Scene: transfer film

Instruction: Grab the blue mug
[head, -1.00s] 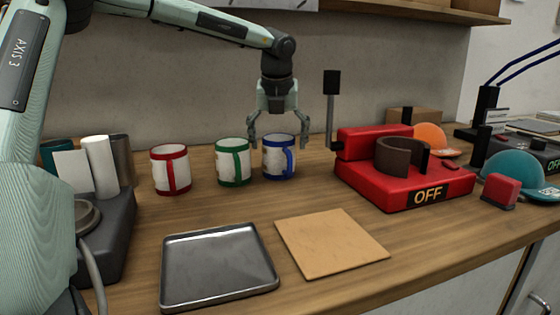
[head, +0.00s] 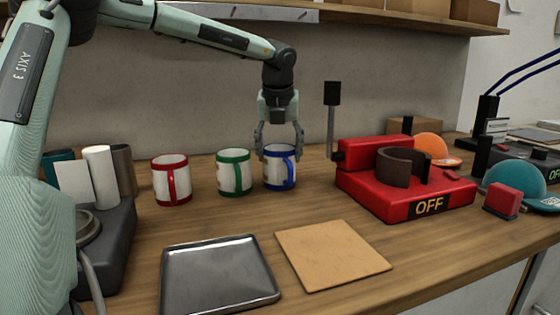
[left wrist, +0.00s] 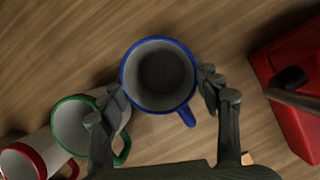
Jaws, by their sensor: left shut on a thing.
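The blue mug (head: 279,179), white with a blue rim and blue handle, stands upright on the wooden table, at the right end of a row of mugs. My left gripper (head: 279,152) is above it with its fingers lowered on both sides of its upper part, shut on it. In the left wrist view the blue mug (left wrist: 158,78) is seen from above, empty, between the two fingers (left wrist: 164,92), its handle pointing toward the lower right. My right gripper is not in view.
A green mug (head: 233,172) stands close on the left, and a red mug (head: 170,181) farther left. A red heat press (head: 400,197) marked OFF is on the right. A dark metal tray (head: 218,272) and a tan square board (head: 331,255) lie in front.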

